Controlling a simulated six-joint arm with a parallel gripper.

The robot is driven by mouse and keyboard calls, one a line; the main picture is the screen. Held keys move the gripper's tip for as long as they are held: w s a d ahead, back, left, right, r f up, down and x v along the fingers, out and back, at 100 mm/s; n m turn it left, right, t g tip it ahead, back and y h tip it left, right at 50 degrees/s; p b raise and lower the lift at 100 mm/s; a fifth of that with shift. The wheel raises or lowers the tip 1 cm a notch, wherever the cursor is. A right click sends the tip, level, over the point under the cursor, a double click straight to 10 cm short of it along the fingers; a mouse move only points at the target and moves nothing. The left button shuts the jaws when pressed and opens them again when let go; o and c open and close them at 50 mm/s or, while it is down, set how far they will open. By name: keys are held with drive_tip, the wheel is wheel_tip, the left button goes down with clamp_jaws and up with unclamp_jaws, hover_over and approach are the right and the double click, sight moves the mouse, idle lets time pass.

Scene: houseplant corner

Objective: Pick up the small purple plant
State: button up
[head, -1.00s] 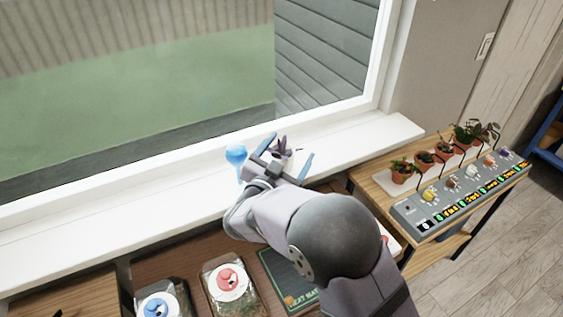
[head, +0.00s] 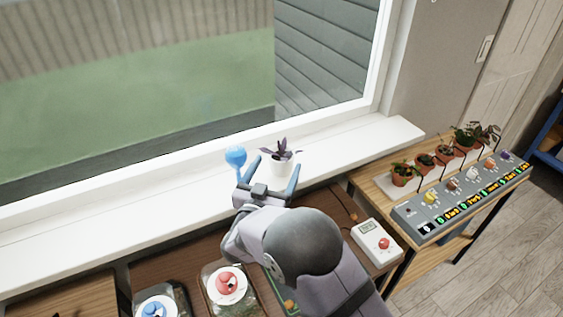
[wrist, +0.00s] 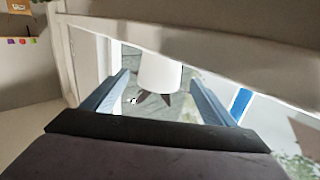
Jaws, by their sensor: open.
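The small purple plant (head: 280,149) has dark purple leaves and stands upright in a white pot (head: 281,168) on the white windowsill. My gripper (head: 272,171) is open, in front of the pot on its near side, with its blue fingers spread towards it. In the wrist view the picture is turned over, and the white pot (wrist: 160,70) shows between the two fingers of my gripper (wrist: 160,88), with the purple leaves (wrist: 155,98) below it. I see no finger clearly touching the pot.
A blue globe on a stem (head: 236,156) stands close to the left finger. Potted plants (head: 401,174) and a grey control panel (head: 455,195) are on the right-hand table. A white box with a red button (head: 377,243) and lidded jars (head: 226,285) lie nearer. The sill right of the pot is clear.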

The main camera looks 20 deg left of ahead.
sight(285, 151)
drive_tip(key=shift+w+d+f+p, duration=0.1)
drive_tip(key=shift+w+p, duration=0.75)
drive_tip(key=shift+w, duration=1.55)
drive_tip(key=c, duration=1.3)
